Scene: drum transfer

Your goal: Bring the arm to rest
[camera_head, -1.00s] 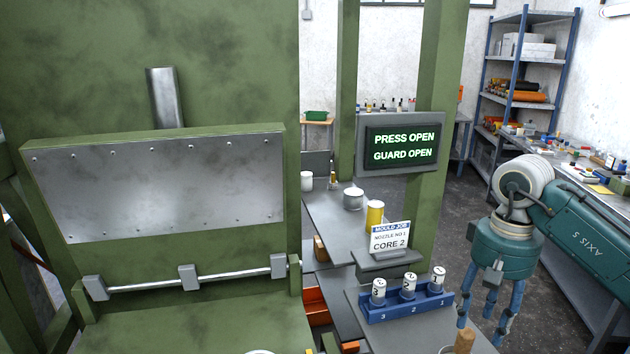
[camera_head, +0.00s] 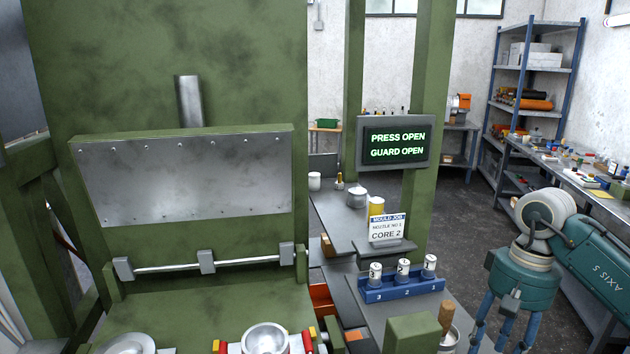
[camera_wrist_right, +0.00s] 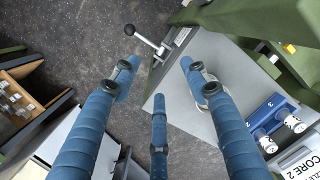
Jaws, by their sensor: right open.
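My right arm comes in from the right edge in the head view. Its gripper (camera_head: 494,328) hangs with its blue fingers pointing down, to the right of the grey side table, and the bottom edge cuts off the fingertips. In the right wrist view the fingers (camera_wrist_right: 157,84) are spread apart with nothing between them. The grey tabletop and the dark floor lie beyond them. My left gripper is not in view.
The green press (camera_head: 190,60) fills the left. A blue rack (camera_head: 402,289) with numbered cylinders and a "CORE 2" card (camera_head: 387,229) stand on the side table. A lever with a dark knob (camera_wrist_right: 130,30) shows in the wrist view. A cluttered bench (camera_head: 560,175) runs behind my arm.

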